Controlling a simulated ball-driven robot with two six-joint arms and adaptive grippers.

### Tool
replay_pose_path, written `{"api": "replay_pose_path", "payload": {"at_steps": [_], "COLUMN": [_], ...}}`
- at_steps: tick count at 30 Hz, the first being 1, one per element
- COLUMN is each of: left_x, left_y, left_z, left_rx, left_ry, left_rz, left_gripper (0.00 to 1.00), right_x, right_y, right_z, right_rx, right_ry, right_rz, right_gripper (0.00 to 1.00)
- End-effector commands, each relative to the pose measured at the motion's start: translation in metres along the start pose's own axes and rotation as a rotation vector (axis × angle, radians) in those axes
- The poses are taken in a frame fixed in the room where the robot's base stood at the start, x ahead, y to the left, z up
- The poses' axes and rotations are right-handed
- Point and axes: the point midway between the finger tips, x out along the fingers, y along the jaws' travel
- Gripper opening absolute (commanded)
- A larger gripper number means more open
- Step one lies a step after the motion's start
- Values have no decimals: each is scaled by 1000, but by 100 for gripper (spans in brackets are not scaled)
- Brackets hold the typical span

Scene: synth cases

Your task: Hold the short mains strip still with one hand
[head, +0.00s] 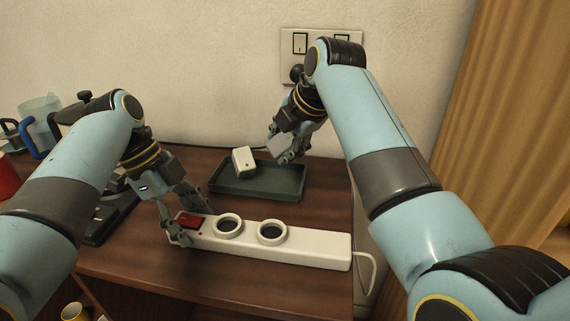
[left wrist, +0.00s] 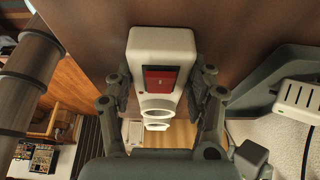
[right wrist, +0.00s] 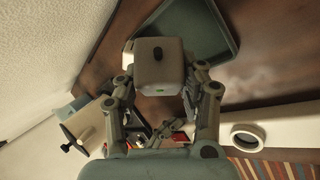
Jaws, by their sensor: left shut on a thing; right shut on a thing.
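The short mains strip (head: 310,246) is white, with two round sockets and a red switch (head: 190,221) at its left end. It lies flat on the wooden table. My left gripper (head: 186,219) is shut on that left end; in the left wrist view the strip (left wrist: 162,45) is between its two fingers, beside the switch. My right gripper (head: 282,146) is above the right part of the dark tray (head: 262,193), apart from the strip. It is shut on a small grey block, which shows in the right wrist view as a block (right wrist: 160,70) with a black spot.
A white block (head: 243,160) with dark slots is at the tray's back left. A wall switch plate (head: 294,45) is behind. A blue-handled jug (head: 40,120) and a red mug (head: 6,178) stand at the far left. A white cable (head: 369,275) loops off the strip's right end.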

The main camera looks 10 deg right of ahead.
Motion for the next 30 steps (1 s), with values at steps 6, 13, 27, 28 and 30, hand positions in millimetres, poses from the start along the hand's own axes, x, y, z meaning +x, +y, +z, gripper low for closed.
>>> {"api": "replay_pose_path", "payload": {"at_steps": [6,13,27,28,30], "left_x": [1,1,1,1,1], "left_y": [1,1,1,1,1], "left_z": [0,0,0,0,0], "left_rx": [-1,0,0,0,0], "left_ry": [0,1,1,1,1], "left_rz": [3,3,4,4,4], "left_gripper": [15,15,15,15,15], "right_x": [10,27,57,58,58], "right_y": [14,3,-17,-17,-17], "right_z": [4,4,2,2,2], "right_rx": [-155,-163,-160,-160,-160], "right_ry": [-32,-32,-31,-32,-32], "right_rz": [88,91,93,93,93], "right_gripper": [4,4,4,4,4]}}
